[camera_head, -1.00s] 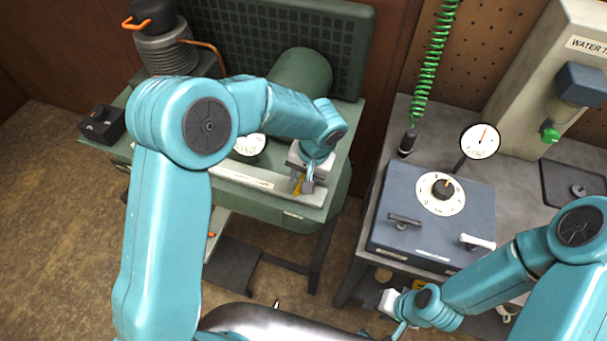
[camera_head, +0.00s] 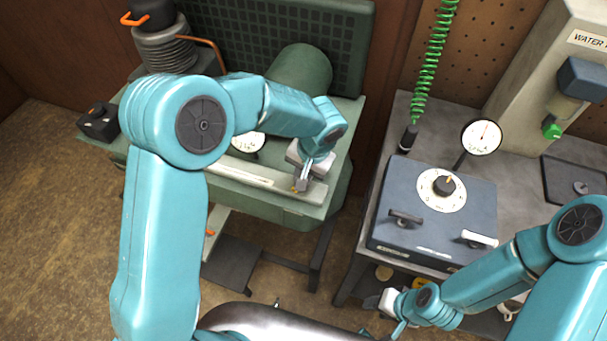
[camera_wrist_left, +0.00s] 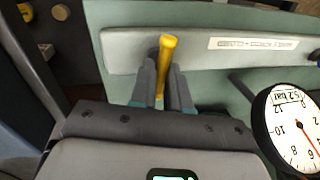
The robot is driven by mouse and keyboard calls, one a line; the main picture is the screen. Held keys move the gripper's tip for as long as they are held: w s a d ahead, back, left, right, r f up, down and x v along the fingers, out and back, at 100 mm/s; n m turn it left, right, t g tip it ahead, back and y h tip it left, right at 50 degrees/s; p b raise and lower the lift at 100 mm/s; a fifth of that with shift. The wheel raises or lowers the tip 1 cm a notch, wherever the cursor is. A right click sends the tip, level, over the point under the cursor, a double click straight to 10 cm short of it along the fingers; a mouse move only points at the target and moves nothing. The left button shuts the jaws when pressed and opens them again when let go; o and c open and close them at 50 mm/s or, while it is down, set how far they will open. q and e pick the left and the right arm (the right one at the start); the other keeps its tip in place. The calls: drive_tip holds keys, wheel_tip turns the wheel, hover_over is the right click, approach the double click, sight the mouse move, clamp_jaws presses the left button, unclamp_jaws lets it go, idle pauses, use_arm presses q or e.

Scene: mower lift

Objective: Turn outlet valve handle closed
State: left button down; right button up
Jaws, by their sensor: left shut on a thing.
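The yellow outlet valve handle (camera_wrist_left: 166,62) is a slim bar standing between my left gripper's two grey fingers in the left wrist view, its rounded end past the fingertips. My left gripper (camera_wrist_left: 163,85) is shut on it. In the head view, my left gripper (camera_head: 301,184) is at the front right of the green compressor's pale panel (camera_head: 245,175). Only a small bit of the yellow handle (camera_head: 294,189) shows there; the gripper hides the rest. My right gripper (camera_head: 392,327) is low by the bench front, and its fingers are too unclear to read.
A pressure gauge (camera_wrist_left: 296,128) stands close to the left gripper, its label reading about 5.2 bar. The green compressor tank (camera_head: 303,70) is behind the left wrist. A blue-grey box with a dial (camera_head: 435,222) sits on the right bench.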

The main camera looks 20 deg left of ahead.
use_arm(q)
drive_tip(key=m+b, duration=0.1)
drive_tip(key=m, duration=0.1)
drive_tip(key=shift+f+m, duration=0.1)
drive_tip(key=shift+m, duration=0.3)
drive_tip(key=shift+m+t+b, duration=0.4)
drive_tip(key=shift+m+b, duration=0.2)
drive_tip(key=shift+m, duration=0.2)
drive_tip(key=m, duration=0.2)
drive_tip(key=shift+s+m+t+h, duration=0.1)
drive_tip(key=shift+m+t+h, duration=0.2)
drive_tip(key=shift+m, duration=0.1)
drive_tip(key=shift+r+m+b, duration=0.2)
drive_tip(key=shift+m+b, duration=0.1)
drive_tip(key=shift+m, duration=0.6)
drive_tip(key=m, duration=0.3)
drive_tip(key=shift+s+r+m+h+p, duration=0.1)
drive_tip(key=shift+m+h+p, duration=0.2)
drive_tip(key=shift+h+p, duration=0.1)
drive_tip(key=shift+m+t+h+p, duration=0.35)
drive_tip(key=shift+m+p, duration=0.5)
drive_tip(key=shift+m, duration=1.05)
drive_tip(key=shift+s, duration=0.1)
drive_tip(key=c, duration=1.1)
unclamp_jaws()
drive_tip(key=shift+d, duration=0.1)
drive_tip(key=shift+c, duration=0.2)
